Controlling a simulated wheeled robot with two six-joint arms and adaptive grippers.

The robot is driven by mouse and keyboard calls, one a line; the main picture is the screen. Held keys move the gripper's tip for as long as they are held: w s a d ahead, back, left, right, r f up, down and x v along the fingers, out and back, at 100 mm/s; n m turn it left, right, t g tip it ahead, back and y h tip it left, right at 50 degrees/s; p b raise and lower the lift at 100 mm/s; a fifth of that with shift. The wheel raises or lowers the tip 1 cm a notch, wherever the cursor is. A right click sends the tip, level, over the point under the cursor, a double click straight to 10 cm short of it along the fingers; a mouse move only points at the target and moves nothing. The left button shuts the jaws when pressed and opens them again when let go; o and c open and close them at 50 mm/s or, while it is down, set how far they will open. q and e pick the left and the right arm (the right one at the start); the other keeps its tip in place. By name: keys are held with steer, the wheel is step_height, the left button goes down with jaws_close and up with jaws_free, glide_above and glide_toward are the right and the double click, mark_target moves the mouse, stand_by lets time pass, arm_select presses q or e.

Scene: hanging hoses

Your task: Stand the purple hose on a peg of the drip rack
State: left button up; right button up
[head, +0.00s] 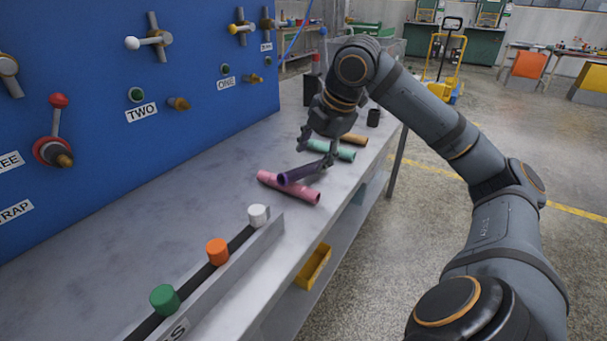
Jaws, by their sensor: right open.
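The finger and wrist partly cover the hose's far end. My left gripper is out of view.
A teal hose (332,150) and an orange hose (352,138) lie beyond. A rail (228,268) with green, orange and white caps stands nearer. A blue panel (190,65) with valves and nozzles borders the left. A black cup-like cylinder (373,117) stands near the far edge.

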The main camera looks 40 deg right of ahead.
mark_target(306, 167)
steer(key=shift+a+f, duration=0.1)
steer(key=shift+f, duration=0.25)
steer(key=x, duration=0.4)
steer(key=shift+w+f, duration=0.15)
steer(key=shift+f, duration=0.05)
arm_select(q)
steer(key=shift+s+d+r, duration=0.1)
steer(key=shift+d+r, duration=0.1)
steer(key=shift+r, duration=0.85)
arm_select(e)
steer(key=shift+r, duration=0.1)
jaws_close()
